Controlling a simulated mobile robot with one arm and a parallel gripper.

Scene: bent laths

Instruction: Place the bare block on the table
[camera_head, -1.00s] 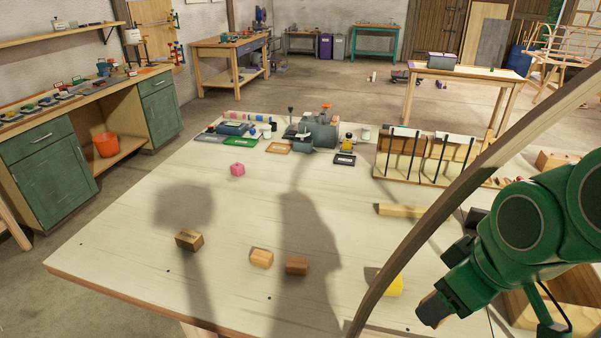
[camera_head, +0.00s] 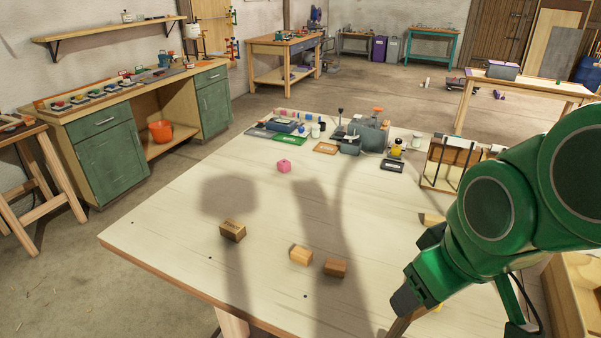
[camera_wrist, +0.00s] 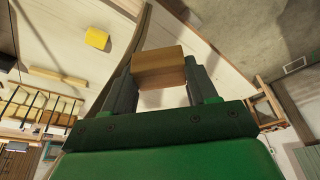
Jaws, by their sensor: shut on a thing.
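My gripper (camera_head: 405,298) is at the lower right of the head view, near the front of the table (camera_head: 170,238). In the wrist view, my gripper (camera_wrist: 160,80) is shut on a plain brown wooden block (camera_wrist: 158,64); its visible faces show no marking. On the table stand a block with dark marks (camera_head: 232,230), a light wooden block (camera_head: 301,255), a darker brown block (camera_head: 335,268) and a pink block (camera_head: 284,166). The wrist view also shows a yellow block (camera_wrist: 97,38).
Trays and tools (camera_head: 360,137) crowd the table's far edge, with a wooden rack (camera_head: 450,163) at the far right. The left and middle of the table have free room.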

